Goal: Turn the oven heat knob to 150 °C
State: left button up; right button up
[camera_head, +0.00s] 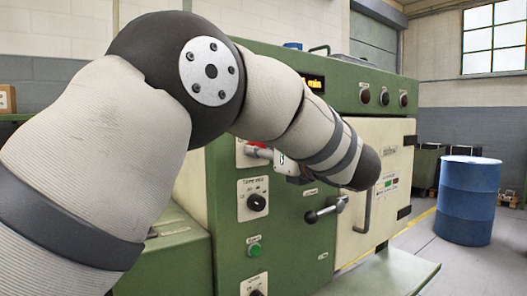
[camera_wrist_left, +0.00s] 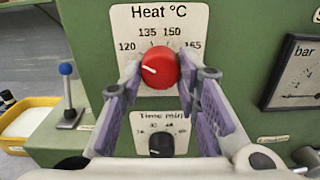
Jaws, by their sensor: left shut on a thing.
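The red heat knob (camera_wrist_left: 160,68) sits on a white "Heat °C" plate (camera_wrist_left: 132,22) marked 120, 135, 150 and 165 in the left wrist view. Its white pointer line slants left and slightly up, toward the 120 side. My left gripper (camera_wrist_left: 161,77) is shut on the knob, one purple-padded finger at each side. In the head view the gripper (camera_head: 283,164) is small and partly hidden by my own left arm, in front of the green oven (camera_head: 226,215). Only a bit of red shows there beside the fingers. My right gripper is in neither view.
Just below the heat knob is a black "Time min" knob (camera_wrist_left: 160,145). A pressure gauge (camera_wrist_left: 296,72) is at right, a blue-topped lever (camera_wrist_left: 67,92) at left. In the head view, a door lever (camera_head: 326,210) and green button (camera_head: 254,250) stick out; a blue drum (camera_head: 467,202) stands right.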

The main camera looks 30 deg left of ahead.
pick_arm(q)
jog(key=shift+s+m, duration=0.1)
jog(key=shift+m, duration=7.7)
jog(key=o, duration=1.2)
jog(key=shift+c, duration=0.2)
jog(key=shift+d, duration=0.1)
